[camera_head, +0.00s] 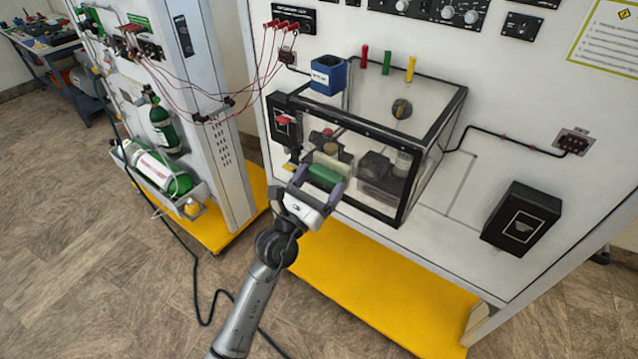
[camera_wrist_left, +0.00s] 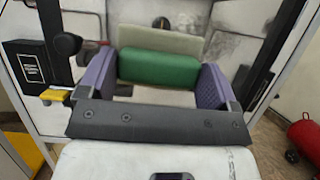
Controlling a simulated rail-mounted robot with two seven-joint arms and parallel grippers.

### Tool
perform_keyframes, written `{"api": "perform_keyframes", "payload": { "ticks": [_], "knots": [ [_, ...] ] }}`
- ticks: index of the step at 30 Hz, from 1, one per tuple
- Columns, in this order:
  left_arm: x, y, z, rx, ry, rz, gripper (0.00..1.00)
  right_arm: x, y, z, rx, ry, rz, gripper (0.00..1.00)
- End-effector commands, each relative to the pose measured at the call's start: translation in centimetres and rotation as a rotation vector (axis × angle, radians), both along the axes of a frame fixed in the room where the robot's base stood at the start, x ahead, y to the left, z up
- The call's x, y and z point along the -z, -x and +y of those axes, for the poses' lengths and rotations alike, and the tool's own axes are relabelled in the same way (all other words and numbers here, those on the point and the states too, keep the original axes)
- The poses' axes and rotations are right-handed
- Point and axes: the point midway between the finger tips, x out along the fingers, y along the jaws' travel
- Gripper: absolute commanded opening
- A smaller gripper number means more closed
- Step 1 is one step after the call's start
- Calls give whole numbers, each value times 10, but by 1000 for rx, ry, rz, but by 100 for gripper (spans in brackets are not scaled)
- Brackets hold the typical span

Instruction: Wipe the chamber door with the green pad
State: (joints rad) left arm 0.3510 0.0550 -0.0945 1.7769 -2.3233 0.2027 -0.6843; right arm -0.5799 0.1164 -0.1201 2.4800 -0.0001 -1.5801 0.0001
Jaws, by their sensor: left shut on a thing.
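My left gripper (camera_head: 322,186) is shut on the green pad (camera_head: 325,175), with a purple finger on each side of it. In the left wrist view the green pad (camera_wrist_left: 159,68) sits between the fingers, with a pale layer on its far side. The chamber (camera_head: 402,110) is a clear box with a black frame on the white panel. Its door (camera_head: 345,160) is the clear front face, just beyond the pad. In the left wrist view the door (camera_wrist_left: 225,50) shows grey smudges. I cannot tell whether the pad touches it. My right gripper is not in view.
A black box with a red knob (camera_head: 283,121) is left of the door. A blue box (camera_head: 328,75) and red, green and yellow pegs (camera_head: 387,61) are at the chamber top. A black box (camera_head: 521,219) is at right. A yellow base (camera_head: 385,295) lies below.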

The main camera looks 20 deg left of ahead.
Motion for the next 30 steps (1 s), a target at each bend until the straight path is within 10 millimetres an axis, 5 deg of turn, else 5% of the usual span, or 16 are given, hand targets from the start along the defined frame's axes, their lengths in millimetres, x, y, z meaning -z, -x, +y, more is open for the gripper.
{"api": "perform_keyframes", "payload": {
  "ticks": [30],
  "knots": [
    [-2, -8, -16, 2, 1, 1, 66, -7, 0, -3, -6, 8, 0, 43]
  ]
}}
